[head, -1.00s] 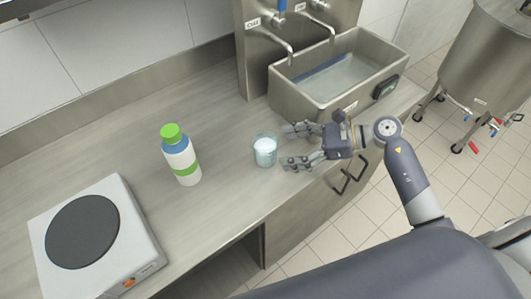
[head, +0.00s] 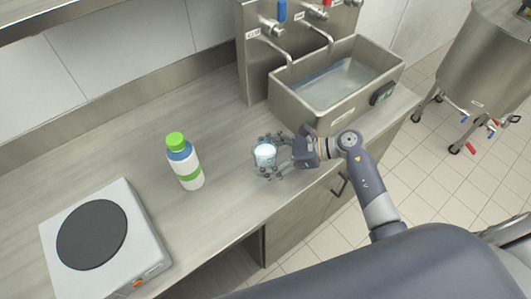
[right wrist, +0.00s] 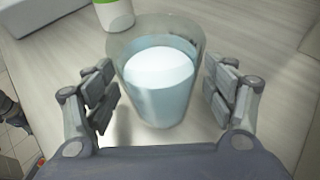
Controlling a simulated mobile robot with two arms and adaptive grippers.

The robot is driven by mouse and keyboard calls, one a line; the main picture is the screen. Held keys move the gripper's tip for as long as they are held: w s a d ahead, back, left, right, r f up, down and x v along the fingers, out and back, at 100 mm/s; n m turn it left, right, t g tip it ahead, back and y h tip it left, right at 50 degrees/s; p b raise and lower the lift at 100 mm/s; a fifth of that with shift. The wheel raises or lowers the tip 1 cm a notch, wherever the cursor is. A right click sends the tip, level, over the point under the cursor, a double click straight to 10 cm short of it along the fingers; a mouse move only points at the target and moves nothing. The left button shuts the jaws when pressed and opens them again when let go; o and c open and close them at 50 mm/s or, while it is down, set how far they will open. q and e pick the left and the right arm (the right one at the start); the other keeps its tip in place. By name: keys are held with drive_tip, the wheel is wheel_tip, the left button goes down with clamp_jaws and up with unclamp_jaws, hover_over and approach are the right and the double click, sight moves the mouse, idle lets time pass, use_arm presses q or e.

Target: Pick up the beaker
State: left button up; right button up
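The beaker (head: 265,155) is a clear, bluish cup with a white rounded top to its contents. It stands upright on the steel counter, and it also shows in the right wrist view (right wrist: 158,85). My right gripper (head: 268,156) reaches in from the right with its fingers on either side of the beaker. In the right wrist view the fingers (right wrist: 162,95) are spread, with a narrow gap between each one and the glass. My left gripper is not in view.
A white bottle with a green cap (head: 185,162) stands left of the beaker. A hot plate (head: 150,250) sits at the front left. A steel sink (head: 310,115) with taps is behind the gripper. The counter (head: 225,130) around the beaker is clear.

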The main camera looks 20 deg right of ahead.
sight(265, 152)
drive_tip(key=c, duration=1.2)
drive_tip(key=shift+r, duration=0.15)
drive_tip(key=shift+r+b, duration=0.45)
drive_tip(key=shift+r, duration=0.15)
drive_tip(key=shift+s+a+r+b, duration=0.1)
drive_tip(key=shift+s+r+b, duration=0.15)
drive_tip(key=shift+r, duration=0.2)
drive_tip(key=shift+s+a+r+b, duration=0.1)
drive_tip(key=shift+r+b, duration=0.2)
drive_tip(key=shift+r, duration=0.15)
drive_tip(key=s+a+b, duration=0.1)
drive_tip(key=s+a, duration=0.1)
drive_tip(key=s, duration=0.2)
drive_tip(key=s+a+r+b, duration=0.1)
drive_tip(key=s+a, duration=0.2)
drive_tip(key=s, duration=0.1)
drive_tip(key=s+a+b, duration=0.1)
drive_tip(key=s+a, duration=0.2)
drive_tip(key=s, duration=0.1)
drive_tip(key=shift+s+a+r, duration=0.2)
drive_tip(key=shift+s+r, duration=0.15)
drive_tip(key=shift+r, duration=0.05)
